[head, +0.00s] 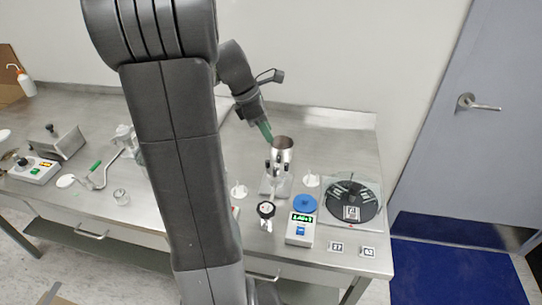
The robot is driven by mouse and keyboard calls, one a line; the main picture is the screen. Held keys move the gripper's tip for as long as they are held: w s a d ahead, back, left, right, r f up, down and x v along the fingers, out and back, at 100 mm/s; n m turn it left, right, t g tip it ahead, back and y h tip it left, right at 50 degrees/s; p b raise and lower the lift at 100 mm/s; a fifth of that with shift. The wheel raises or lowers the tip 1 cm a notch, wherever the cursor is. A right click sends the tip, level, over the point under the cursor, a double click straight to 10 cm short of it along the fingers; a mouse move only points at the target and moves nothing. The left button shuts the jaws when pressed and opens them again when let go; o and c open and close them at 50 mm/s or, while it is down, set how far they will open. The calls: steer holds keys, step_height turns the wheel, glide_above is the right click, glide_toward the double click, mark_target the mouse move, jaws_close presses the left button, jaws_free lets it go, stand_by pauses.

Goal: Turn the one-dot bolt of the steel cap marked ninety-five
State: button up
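My gripper (264,131) reaches down at the back of the bench, just left of an upright steel cylinder (284,144). Its end is dark green; I cannot tell whether that is its fingers or something held, nor whether it touches the cylinder. The cylinder has an open, dark top and stands over a pale base plate with dark clamp-like parts below it. I cannot make out a steel cap marked ninety-five or a one-dot bolt. Two small marked cards (336,246) (367,252) lie at the front right, too small to read.
A black round disc (352,201) on a clear plate, a blue-topped meter (300,230) and a black-topped fitting (266,210) stand at right. A green-handled tool (97,165) and a control box (35,171) lie left. My arm hides the middle bench.

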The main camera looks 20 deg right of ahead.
mark_target(286, 164)
steer(key=x, duration=1.4)
steer(key=shift+d+r, duration=0.1)
jaws_close()
